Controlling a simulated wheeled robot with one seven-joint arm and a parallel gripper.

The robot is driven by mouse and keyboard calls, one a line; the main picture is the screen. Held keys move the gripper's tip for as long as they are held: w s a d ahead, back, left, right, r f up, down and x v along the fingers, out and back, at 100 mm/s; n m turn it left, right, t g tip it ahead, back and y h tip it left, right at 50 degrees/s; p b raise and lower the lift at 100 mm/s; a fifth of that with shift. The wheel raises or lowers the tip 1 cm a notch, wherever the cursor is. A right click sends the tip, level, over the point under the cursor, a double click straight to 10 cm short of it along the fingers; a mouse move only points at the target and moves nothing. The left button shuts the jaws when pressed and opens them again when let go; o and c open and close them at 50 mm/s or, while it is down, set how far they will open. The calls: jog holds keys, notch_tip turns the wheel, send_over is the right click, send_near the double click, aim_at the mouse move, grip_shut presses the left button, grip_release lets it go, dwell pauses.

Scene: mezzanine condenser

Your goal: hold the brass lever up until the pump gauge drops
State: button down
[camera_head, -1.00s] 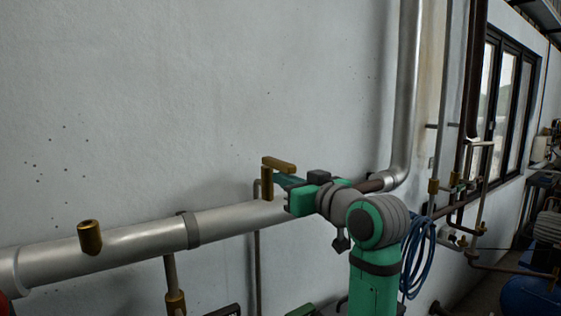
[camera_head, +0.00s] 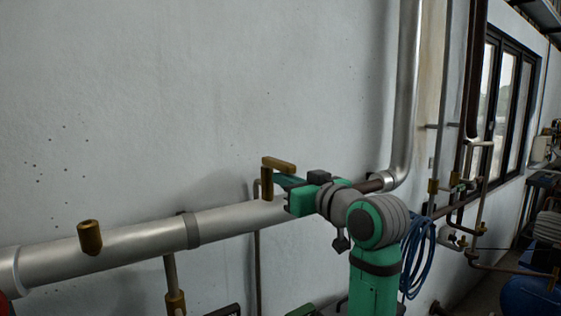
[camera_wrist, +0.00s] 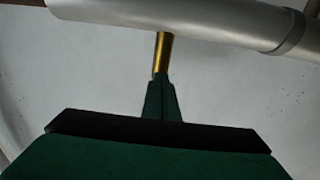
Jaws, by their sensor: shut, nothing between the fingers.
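The brass lever (camera_head: 279,163) is an L-shaped piece at the grey pipe, with a short upright part and an arm pointing right. My gripper (camera_head: 280,180) is shut and empty, just right of the upright part and under the arm. In the wrist view my shut fingertips (camera_wrist: 161,76) meet the end of a brass bar (camera_wrist: 164,50) in the picture; whether they touch is hard to tell. No pump gauge can be made out in either view.
A thick grey pipe (camera_head: 130,246) runs along the wall, with a short brass stub (camera_head: 89,237) at left. A blue hose coil (camera_head: 416,258) hangs right of my arm. Thinner pipes and a blue tank (camera_head: 528,296) stand farther right. The wall above is bare.

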aim_at(284, 162)
jog(key=shift+r, duration=0.1)
jog(key=shift+r, duration=1.75)
dwell(2.2)
jog(key=shift+f, duration=3.6)
